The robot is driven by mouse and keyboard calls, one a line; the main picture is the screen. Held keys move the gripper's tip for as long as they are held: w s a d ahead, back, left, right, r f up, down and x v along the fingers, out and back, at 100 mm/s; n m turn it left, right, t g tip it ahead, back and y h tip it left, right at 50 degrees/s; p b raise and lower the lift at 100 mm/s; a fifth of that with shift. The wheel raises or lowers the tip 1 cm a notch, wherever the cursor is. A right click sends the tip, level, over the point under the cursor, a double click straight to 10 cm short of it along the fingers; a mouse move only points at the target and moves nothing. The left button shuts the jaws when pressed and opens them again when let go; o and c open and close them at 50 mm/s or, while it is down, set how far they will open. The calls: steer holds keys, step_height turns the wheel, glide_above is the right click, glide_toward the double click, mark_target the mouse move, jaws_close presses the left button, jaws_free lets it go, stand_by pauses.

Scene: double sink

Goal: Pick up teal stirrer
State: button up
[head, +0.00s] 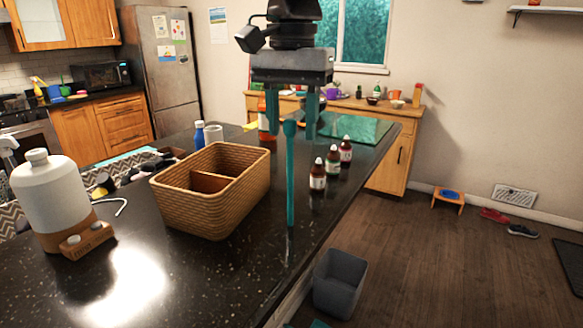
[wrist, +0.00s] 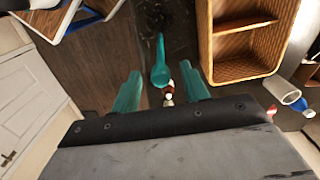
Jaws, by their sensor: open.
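The teal stirrer (head: 290,180) looks upright in the head view, with its knobbed end up and its lower end seen against the dark counter near the edge. My gripper (head: 292,134) points down with its two teal fingers apart, and the knob shows between the fingertips. In the wrist view the stirrer (wrist: 160,62) shows between and just beyond the open fingertips (wrist: 160,74). A gap shows on both sides of it, so the fingers do not grip it.
A divided wicker basket (head: 225,205) stands left of the stirrer. Several small brown bottles (head: 318,175) stand to the right and behind. A white jug (head: 52,195) is at far left. A grey bin (head: 338,284) is on the floor beside the counter. The front counter is mostly bare.

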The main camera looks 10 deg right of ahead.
mark_target(290, 135)
step_height(290, 135, down, 4)
steer(key=shift+s+a+f, duration=0.1)
steer(key=shift+a+f, duration=0.05)
steer(key=shift+f, duration=0.1)
steer(key=shift+c, duration=0.4)
jaws_close()
steer(key=shift+r, duration=0.1)
